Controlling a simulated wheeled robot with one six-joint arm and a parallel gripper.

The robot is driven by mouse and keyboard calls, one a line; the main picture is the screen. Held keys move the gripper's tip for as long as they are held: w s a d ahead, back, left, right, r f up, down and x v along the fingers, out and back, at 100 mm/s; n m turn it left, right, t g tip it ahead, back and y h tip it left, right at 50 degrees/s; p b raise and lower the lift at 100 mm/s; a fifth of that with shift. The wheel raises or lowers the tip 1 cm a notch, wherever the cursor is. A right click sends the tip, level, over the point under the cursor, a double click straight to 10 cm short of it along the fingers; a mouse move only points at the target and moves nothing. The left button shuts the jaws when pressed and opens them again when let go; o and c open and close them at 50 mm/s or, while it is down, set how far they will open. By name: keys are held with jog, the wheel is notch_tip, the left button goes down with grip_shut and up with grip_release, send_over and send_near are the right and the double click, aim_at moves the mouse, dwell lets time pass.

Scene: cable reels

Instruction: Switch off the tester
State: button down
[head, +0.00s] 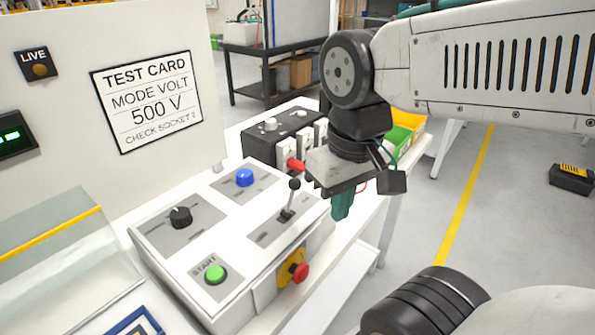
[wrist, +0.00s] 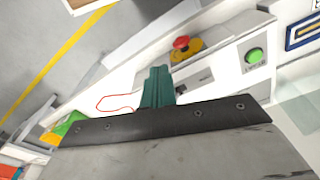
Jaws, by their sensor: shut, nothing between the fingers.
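The tester's white control box (head: 160,250) stands on a white bench. Its top carries a black rotary knob (head: 180,216), a blue knob (head: 244,177), a lever (head: 289,203) with a black ball tip, and a green START button (head: 215,273). A red mushroom button (head: 301,273) on a yellow base sits on its side face; it also shows in the wrist view (wrist: 181,43), near the green button (wrist: 254,55). My gripper (head: 342,208) is shut and empty, pointing down to the right of the lever, apart from it. Its teal fingers (wrist: 157,85) show in the wrist view.
A black socket block (head: 260,143) with a red plug (head: 296,165) stands behind the box. A test card (head: 148,102), LIVE lamp (head: 39,70) and green display (head: 12,135) are on the panel at left. A yellow-green bin (head: 400,135) is behind my gripper. Floor at right is mostly clear.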

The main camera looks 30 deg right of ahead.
aim_at(291, 197)
jog(key=w+d+r+m+g+y, duration=0.2)
jog(key=w+d, duration=0.3)
jog(key=w, duration=0.6)
jog(key=w+d+r+m+g+y, duration=0.1)
jog(key=w+d+m, duration=0.3)
jog(key=w, duration=0.8)
jog(key=shift+w+d+r+m+g+y, duration=0.15)
jog(key=shift+d+r+m+g+y, duration=0.25)
jog(key=shift+r+m+y, duration=0.15)
jog(key=shift+a+f, duration=0.1)
jog(key=x, duration=0.9)
jog(key=shift+a+f, duration=0.1)
jog(key=shift+f, duration=0.3)
jog(key=shift+s+a+r, duration=0.2)
jog(key=shift+s+a, duration=0.6)
jog(key=shift+s, duration=0.3)
jog(key=shift+s+a, duration=0.45)
jog(key=shift+s, duration=0.1)
jog(key=shift+r, duration=0.15)
